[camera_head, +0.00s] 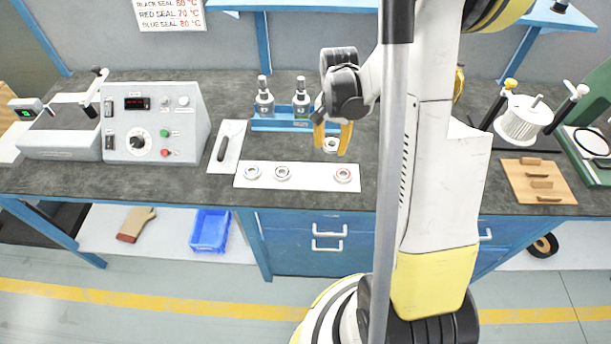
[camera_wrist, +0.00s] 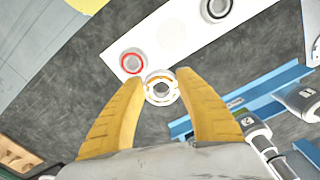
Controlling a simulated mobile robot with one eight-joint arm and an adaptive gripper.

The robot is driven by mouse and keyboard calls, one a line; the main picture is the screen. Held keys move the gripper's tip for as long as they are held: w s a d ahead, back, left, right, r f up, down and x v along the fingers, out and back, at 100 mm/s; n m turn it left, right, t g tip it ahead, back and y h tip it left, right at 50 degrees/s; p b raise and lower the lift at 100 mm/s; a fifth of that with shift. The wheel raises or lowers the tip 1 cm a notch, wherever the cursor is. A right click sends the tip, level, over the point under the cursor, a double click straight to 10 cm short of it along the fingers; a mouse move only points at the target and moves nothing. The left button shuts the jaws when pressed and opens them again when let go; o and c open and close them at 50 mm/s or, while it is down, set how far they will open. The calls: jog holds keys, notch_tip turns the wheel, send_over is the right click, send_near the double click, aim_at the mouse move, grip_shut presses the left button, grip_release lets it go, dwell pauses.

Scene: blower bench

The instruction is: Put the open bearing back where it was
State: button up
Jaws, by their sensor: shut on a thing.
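The open bearing (camera_wrist: 160,88), a pale metal ring with a tan cage showing, sits between the yellow fingertips of my gripper (camera_wrist: 162,80) in the wrist view. My gripper (camera_head: 333,136) is shut on it and points down just behind the white strip (camera_head: 312,180) in the head view. The bearing (camera_head: 331,145) shows between the fingers there. On the strip lie a blue-sealed bearing (camera_head: 252,173), a dark-sealed bearing (camera_head: 282,173) and a red-sealed bearing (camera_head: 343,176). There is a bare stretch between the dark and red ones. How high the held bearing is cannot be told.
A blue rack (camera_head: 283,124) with two bottles stands close behind and left of my gripper. A white plate with a dark-handled tool (camera_head: 222,146) lies left of the strip. A control box (camera_head: 155,122) is farther left. A wooden board (camera_head: 538,181) lies at right.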

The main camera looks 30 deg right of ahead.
jog(key=b, duration=0.2)
send_over(311, 178)
notch_tip(311, 178, down, 4)
jog(key=shift+f, duration=0.1)
jog(key=shift+f+b, duration=0.8)
jog(key=shift+f, duration=1.05)
jog(key=shift+f, duration=0.25)
jog(key=o, duration=1.3)
jog(key=shift+r, duration=0.1)
